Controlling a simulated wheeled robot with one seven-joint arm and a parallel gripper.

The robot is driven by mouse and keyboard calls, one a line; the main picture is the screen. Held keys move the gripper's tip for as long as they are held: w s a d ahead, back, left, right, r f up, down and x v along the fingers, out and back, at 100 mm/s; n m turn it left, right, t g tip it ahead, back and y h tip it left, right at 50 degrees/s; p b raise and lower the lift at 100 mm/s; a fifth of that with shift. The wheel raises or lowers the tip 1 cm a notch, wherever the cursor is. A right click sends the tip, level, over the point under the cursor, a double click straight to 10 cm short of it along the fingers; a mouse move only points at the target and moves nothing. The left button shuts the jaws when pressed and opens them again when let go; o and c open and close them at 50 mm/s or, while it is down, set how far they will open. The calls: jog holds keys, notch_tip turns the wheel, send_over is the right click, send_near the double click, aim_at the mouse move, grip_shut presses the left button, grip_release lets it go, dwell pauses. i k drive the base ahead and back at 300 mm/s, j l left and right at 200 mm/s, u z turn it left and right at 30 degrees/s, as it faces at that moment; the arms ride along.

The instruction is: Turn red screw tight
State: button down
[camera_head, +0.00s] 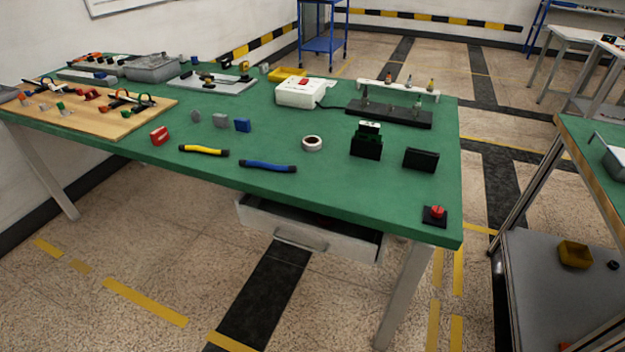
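I cannot pick out a red screw for certain at this size. Small red parts (91,93) sit among several orange, green and black fittings on the wooden board (130,121) at the left of the green table. A red knob or button (437,212) on a black square base sits at the table's front right corner. A small red block (159,136) stands on the table just right of the board. My gripper is not in view.
The green table (330,180) also holds yellow-black and blue-black handled tools, a white tape roll (312,144), a white box (301,92) and a rack (390,114). A drawer (310,231) hangs open below. Another green-topped table (585,140) stands right; floor lies between.

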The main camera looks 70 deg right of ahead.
aim_at(436, 211)
jog(key=k+z, duration=0.15)
jog(key=z, duration=0.2)
jog(key=k+l+z, duration=0.1)
jog(key=z, duration=0.25)
jog(key=k+l+z, duration=0.1)
jog(key=z, duration=0.3)
jog(key=k+l, duration=0.05)
jog(key=k, duration=0.05)
